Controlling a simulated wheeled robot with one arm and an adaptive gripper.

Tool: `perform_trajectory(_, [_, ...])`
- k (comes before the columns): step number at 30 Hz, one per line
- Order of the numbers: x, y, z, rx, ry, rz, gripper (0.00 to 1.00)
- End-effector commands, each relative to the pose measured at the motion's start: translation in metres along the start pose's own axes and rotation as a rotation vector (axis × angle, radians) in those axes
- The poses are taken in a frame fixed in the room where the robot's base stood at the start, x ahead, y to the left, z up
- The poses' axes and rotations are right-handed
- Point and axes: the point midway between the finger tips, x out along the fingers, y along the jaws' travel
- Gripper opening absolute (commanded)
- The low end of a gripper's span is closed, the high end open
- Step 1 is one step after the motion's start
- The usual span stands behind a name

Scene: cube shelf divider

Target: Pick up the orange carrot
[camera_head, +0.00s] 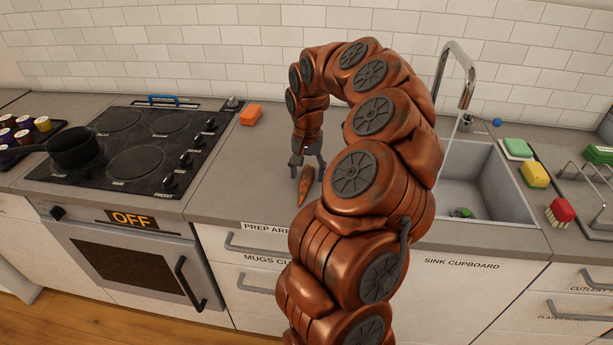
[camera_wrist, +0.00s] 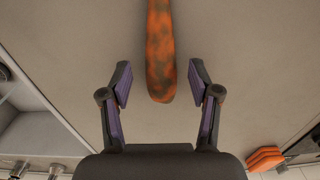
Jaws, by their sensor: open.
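The orange carrot (camera_head: 306,181) lies on the grey counter between the stove and the sink, just below my gripper (camera_head: 308,168) in the head view. In the wrist view the carrot (camera_wrist: 160,55) has dark mottled patches. It runs from the top edge down to a rounded end that sits between the fingertips of my gripper (camera_wrist: 160,85). The fingers are open, with a gap on each side of the carrot, and touch nothing that I can see. The carrot's other end is out of the wrist view.
The black stove (camera_head: 135,145) with a dark pan (camera_head: 73,150) is on the left. An orange block (camera_head: 250,114) lies near the stove's right edge. The sink (camera_head: 478,185) with its tall faucet is on the right, with sponges and a red brush (camera_head: 561,211) beyond it.

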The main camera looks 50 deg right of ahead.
Motion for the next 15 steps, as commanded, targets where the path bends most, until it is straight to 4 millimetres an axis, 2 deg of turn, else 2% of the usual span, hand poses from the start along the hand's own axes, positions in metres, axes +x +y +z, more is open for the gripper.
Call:
perform_trajectory(4, [0.0088,-0.0006,0.0005,-0.002,0.0,-0.001,0.62])
perform_trajectory(10, [0.0099,-0.0006,0.0002,-0.001,0.001,-0.001,0.62])
perform_trajectory(11, [0.0099,-0.0005,0.0002,-0.001,0.001,-0.001,0.61])
perform_trajectory(15, [0.0098,-0.0006,0.0003,-0.001,0.0,-0.001,0.46])
